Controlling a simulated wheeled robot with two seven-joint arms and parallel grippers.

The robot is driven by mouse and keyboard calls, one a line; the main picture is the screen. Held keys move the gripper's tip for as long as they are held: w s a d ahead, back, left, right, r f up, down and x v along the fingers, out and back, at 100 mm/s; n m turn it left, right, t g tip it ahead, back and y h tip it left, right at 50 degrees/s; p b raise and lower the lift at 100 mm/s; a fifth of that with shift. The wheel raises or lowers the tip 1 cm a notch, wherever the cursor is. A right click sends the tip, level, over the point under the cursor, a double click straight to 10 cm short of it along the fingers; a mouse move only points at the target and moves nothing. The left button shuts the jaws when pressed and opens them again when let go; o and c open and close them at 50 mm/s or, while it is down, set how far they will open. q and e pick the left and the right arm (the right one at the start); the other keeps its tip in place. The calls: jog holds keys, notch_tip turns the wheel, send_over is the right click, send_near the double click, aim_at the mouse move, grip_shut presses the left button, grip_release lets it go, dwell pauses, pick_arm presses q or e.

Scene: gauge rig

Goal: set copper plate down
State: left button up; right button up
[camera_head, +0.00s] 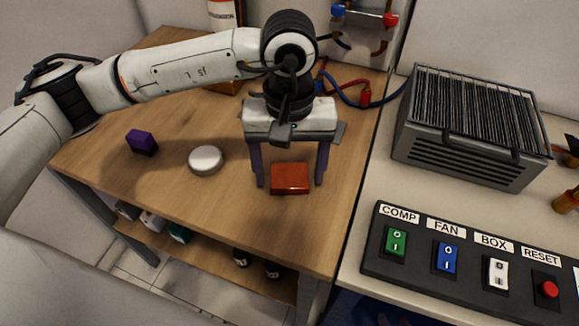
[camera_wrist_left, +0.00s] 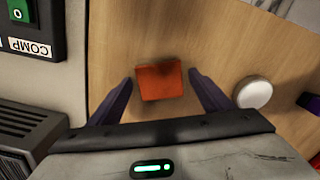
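The copper plate (camera_head: 290,178), an orange-red block, appears to lie flat on the wooden table near its right side. In the left wrist view both fingers (camera_wrist_left: 165,92) stand apart from the plate with bare wood between, so the gripper is open and empty. My right gripper is not in view.
A white round puck (camera_head: 206,159) and a purple block (camera_head: 142,142) lie left on the table (camera_head: 110,165). A switch panel (camera_head: 470,262) and a grey ribbed box (camera_head: 470,125) stand on the right counter. The table's front edge is close to the plate.

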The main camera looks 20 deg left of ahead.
aim_at(290, 176)
pick_arm(q)
notch_tip(290, 176, up, 12)
jog(key=shift+r, duration=0.2)
dwell(0.4)
